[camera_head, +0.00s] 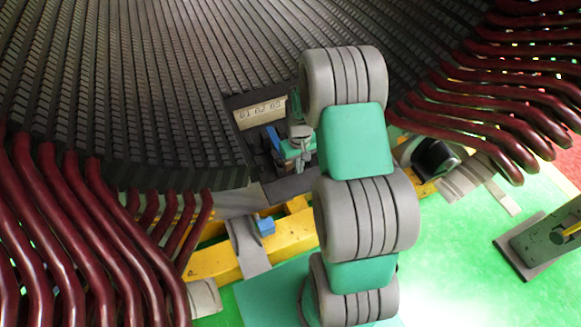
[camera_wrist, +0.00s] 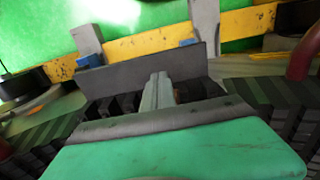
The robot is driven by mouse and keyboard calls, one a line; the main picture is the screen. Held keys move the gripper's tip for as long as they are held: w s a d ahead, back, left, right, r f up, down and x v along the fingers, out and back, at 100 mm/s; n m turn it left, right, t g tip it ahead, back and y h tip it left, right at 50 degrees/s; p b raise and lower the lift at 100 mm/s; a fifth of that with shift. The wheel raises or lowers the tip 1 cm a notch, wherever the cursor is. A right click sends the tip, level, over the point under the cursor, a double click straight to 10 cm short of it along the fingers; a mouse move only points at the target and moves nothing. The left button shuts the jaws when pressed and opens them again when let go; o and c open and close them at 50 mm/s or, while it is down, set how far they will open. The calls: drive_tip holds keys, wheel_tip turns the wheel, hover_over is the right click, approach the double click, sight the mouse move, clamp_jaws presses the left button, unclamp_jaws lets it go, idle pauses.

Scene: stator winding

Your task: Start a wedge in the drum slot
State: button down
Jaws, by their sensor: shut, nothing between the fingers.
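The drum (camera_head: 110,75) is a large dark curved surface with many parallel slots, filling the upper part of the head view. My gripper (camera_head: 297,150) is in front of a recess at the drum's lower edge, below a tan plate marked 61 62 63 (camera_head: 260,112). In the wrist view my gripper (camera_wrist: 157,88) shows as pale grey fingers shut together, with nothing seen between them. The fingers point toward a dark grey plate (camera_wrist: 120,72). Dark slot teeth (camera_wrist: 97,108) show beside them. I cannot make out a wedge for certain. My arm hides part of the drum edge.
Dark red bent tubes (camera_head: 60,220) stand left of the drum, and more (camera_head: 520,60) at the right. A yellow beam (camera_head: 290,235) with a small blue block (camera_head: 266,227) runs below. A grey-green stand (camera_head: 550,240) is at the far right. Green floor (camera_head: 450,270) is open at lower right.

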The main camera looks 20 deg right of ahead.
sight(290, 163)
wheel_tip(290, 163, down, 6)
drive_tip(key=shift+a, duration=0.15)
drive_tip(key=w, duration=0.3)
drive_tip(key=shift+w, duration=0.55)
drive_tip(key=shift+w+f+b, duration=0.3)
drive_tip(key=shift+w+b, duration=0.5)
drive_tip(key=shift+w, duration=0.05)
drive_tip(key=shift+w+r, duration=0.15)
drive_tip(key=shift+w, duration=0.15)
drive_tip(key=shift+r, duration=0.2)
